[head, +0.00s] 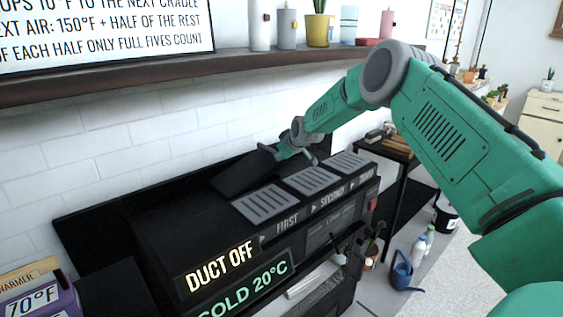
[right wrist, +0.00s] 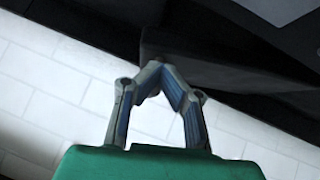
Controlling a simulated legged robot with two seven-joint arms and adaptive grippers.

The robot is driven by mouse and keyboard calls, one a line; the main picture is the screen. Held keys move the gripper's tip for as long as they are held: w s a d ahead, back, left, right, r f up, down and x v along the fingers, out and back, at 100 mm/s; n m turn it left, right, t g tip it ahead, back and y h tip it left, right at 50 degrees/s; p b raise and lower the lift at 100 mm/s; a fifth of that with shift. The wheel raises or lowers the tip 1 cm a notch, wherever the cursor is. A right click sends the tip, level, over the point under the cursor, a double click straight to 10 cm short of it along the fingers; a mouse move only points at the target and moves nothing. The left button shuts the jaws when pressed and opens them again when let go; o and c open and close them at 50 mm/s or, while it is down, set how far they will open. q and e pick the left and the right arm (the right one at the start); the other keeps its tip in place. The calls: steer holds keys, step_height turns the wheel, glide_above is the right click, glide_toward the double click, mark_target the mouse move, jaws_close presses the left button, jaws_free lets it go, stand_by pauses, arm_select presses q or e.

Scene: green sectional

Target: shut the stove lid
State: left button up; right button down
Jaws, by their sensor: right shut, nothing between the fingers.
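The black stove (head: 160,230) stands against the tiled wall, with a sign reading "DUCT OFF" and a display reading "COLD 20°C" on its front. A dark flat panel that looks like the stove lid (head: 240,176) is tilted up over the stove top, behind the grey slatted plates. My right gripper (head: 276,152) is at the upper right edge of this panel. In the right wrist view its fingers (right wrist: 155,68) are shut and empty, close beside the lid (right wrist: 225,72); I cannot tell whether they touch. My left gripper is not in view.
Grey slatted plates (head: 262,204) labelled "FIRST" and "SECOND" line the stove's front. A wall shelf (head: 140,78) with canisters and a plant runs above. A purple warmer (head: 45,300) stands at lower left. A blue watering can (head: 401,271) is on the floor at right.

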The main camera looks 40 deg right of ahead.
steer(key=shift+d+f, duration=0.15)
steer(key=shift+f, duration=0.5)
